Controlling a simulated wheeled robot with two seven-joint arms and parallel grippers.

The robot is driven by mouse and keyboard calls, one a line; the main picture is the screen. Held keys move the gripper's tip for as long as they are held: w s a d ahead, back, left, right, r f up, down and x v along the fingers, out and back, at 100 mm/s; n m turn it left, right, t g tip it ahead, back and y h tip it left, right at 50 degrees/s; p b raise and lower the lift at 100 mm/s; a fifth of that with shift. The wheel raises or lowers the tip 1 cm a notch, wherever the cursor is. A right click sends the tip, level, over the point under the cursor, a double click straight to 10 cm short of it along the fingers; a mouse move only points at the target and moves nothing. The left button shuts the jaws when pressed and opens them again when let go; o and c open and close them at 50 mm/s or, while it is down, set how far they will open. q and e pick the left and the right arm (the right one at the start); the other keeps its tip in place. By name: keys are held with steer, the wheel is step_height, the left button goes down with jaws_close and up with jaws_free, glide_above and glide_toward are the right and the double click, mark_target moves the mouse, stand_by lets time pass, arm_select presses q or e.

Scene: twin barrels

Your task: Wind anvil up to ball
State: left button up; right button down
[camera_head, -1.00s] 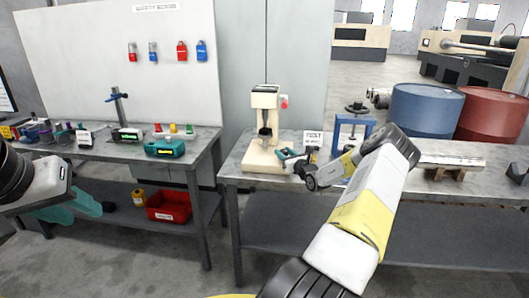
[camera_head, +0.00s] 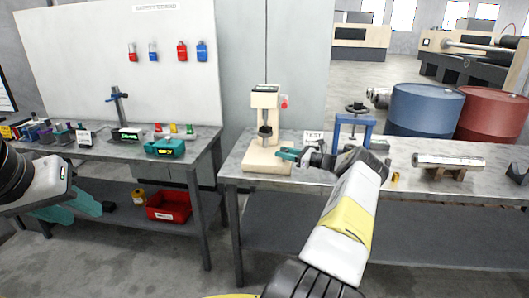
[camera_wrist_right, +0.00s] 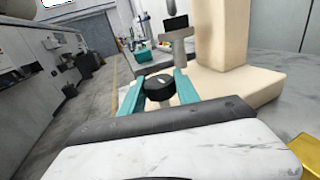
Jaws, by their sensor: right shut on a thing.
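The cream bench tester (camera_head: 268,158) stands on the grey workbench, with a dark head part above its anvil (camera_head: 264,138). In the right wrist view, the grey anvil (camera_wrist_right: 178,46) stands under a black part (camera_wrist_right: 176,22), with the cream column (camera_wrist_right: 222,35) beside it. My right gripper (camera_head: 284,154) is low at the tester's right front. Its teal fingers (camera_wrist_right: 160,82) are shut around a black round knob-like piece (camera_wrist_right: 160,90) with a pale mark. The ball cannot be made out. My left gripper (camera_head: 78,206) hangs by the left bench; its jaw opening is unclear.
A labelled sign (camera_head: 314,137) and a blue press (camera_head: 354,128) stand right of the tester. A brass piece (camera_head: 395,178) and a metal cylinder (camera_head: 448,160) lie further right. A red bin (camera_head: 168,207) sits on the left bench's lower shelf.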

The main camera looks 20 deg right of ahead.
stand_by(0.6)
steer(key=c, duration=0.9)
jaws_free()
steer(key=shift+v, duration=3.95)
steer(key=shift+d, duration=0.1)
